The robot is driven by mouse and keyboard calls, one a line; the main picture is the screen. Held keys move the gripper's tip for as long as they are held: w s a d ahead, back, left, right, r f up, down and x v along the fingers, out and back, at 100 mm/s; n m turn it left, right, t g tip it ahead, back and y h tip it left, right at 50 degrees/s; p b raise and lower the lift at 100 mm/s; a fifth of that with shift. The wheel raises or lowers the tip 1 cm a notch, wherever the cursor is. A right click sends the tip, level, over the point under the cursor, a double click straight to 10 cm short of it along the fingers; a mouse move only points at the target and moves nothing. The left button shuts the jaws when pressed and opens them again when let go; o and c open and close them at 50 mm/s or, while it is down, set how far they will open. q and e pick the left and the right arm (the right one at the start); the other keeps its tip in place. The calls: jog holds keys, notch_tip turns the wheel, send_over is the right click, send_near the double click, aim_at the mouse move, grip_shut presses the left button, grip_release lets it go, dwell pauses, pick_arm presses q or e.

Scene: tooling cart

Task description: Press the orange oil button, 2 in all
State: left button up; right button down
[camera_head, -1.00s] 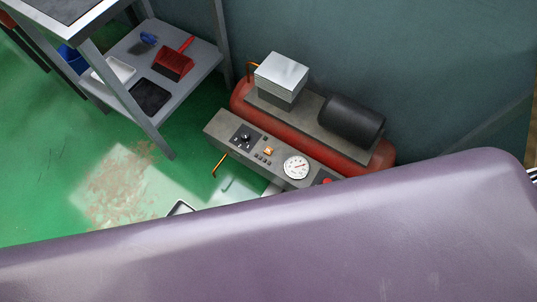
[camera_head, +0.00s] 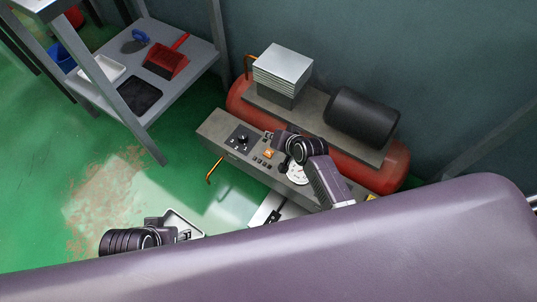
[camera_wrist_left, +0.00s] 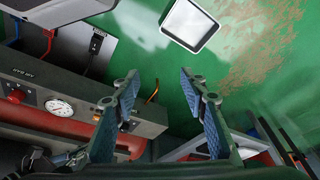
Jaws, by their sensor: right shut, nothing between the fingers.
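The orange oil button (camera_head: 268,153) sits on the grey control panel (camera_head: 215,128) of the red compressor, left of the round dial gauge (camera_head: 297,176). My right gripper (camera_head: 271,136) is shut and empty, over the panel just above the button in the picture; I cannot tell whether it touches anything. My right wrist partly covers the gauge. My left gripper (camera_head: 188,236) is low left in the head view, away from the panel. The left wrist view shows its fingers (camera_wrist_left: 160,84) apart with nothing between them.
The compressor's red tank (camera_head: 393,172) stands against the wall. A bent orange handle (camera_head: 210,172) sticks out in front of the panel. A white-rimmed tray (camera_wrist_left: 189,25) lies on the green floor. A grey shelf (camera_head: 190,72) with a red dustpan (camera_head: 165,63) stands at left.

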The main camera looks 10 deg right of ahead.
aim_at(270, 154)
jog(key=shift+f, duration=0.1)
notch_tip(270, 154, down, 4)
jog(key=b, duration=0.5)
pick_arm(q)
jog(key=w+d+r+t+h+b, duration=0.1)
jog(key=w+d+r+t, duration=0.1)
jog(key=w+r+t, duration=0.4)
jog(key=w+d+r+t+h, duration=0.1)
jog(key=w+d+r+t, duration=0.2)
jog(key=w, duration=0.4)
pick_arm(e)
jog(key=shift+f, duration=0.5)
jog(key=shift+f+b, duration=0.55)
jog(key=shift+b, duration=0.2)
notch_tip(270, 154, down, 2)
jog(key=shift+f+b, duration=0.1)
jog(key=shift+b, duration=0.55)
pick_arm(q)
jog(key=w+d+r+t+h, duration=0.1)
jog(key=w+r+t, duration=0.1)
jog(key=r, duration=0.6)
jog(key=w+d+r+t+h, duration=0.1)
jog(key=w+r+t, duration=0.2)
jog(key=r, duration=0.4)
jog(key=shift+d+r+m+t, duration=0.35)
jog(key=shift+m+t, duration=0.05)
jog(key=shift+t, duration=0.3)
pick_arm(e)
jog(key=shift+f, duration=0.15)
